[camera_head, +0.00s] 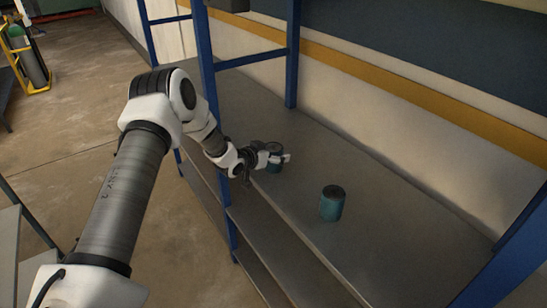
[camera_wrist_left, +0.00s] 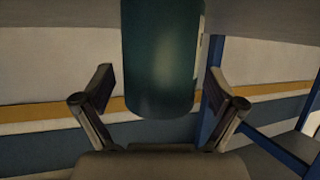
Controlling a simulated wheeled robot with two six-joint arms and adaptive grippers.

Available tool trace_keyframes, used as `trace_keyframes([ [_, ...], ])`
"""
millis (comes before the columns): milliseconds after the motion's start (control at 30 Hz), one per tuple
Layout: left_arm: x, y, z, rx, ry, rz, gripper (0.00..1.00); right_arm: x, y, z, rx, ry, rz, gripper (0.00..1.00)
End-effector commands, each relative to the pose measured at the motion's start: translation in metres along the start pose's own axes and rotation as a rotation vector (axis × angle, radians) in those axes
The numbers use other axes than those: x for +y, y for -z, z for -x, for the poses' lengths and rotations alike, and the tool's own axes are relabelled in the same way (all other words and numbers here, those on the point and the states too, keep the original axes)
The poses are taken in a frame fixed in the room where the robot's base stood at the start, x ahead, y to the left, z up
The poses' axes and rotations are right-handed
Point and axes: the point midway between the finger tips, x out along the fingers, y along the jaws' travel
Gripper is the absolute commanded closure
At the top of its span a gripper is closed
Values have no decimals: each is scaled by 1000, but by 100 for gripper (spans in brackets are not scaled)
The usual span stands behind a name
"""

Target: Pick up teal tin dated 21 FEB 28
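One teal tin (camera_head: 274,168) stands upright on the grey metal shelf, near its front edge, at my left gripper (camera_head: 279,158). In the left wrist view this tin (camera_wrist_left: 160,60) sits between the two fingers of the left gripper (camera_wrist_left: 157,88), and the view looks upside down. The fingers are apart, with a visible gap on the left side and a very narrow one, or contact, on the right. A pale label edge shows on the tin's right side. A second teal tin (camera_head: 332,204) stands upright farther right. No date is legible. My right gripper is not in view.
The shelf (camera_head: 375,235) has blue uprights (camera_head: 206,75) and a blue crossbar; a lower shelf (camera_head: 262,245) lies below. A wall with a yellow stripe (camera_head: 400,92) runs behind. The shelf top between and around the tins is clear.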

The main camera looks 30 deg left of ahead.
Motion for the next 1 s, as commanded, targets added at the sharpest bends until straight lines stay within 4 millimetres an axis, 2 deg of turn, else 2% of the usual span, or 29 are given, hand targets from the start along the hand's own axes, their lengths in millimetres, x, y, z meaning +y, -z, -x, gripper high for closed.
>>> trace_keyframes([
  [33, 0, 0, 0, 0, 0, 0, 31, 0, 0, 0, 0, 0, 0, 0],
  [167, 0, 0, 0, 0, 0, 0, 77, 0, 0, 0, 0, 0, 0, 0],
  [567, 0, 2, 1, -1, 0, 0, 78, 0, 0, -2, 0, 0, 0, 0],
  [767, 0, 19, 7, 4, 0, 0, 78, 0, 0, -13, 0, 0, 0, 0],
  [867, 0, 33, 14, 5, 0, 0, 78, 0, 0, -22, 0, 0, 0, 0],
  [1000, 18, 23, 39, 0, -2, 5, 78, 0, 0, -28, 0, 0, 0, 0],
])
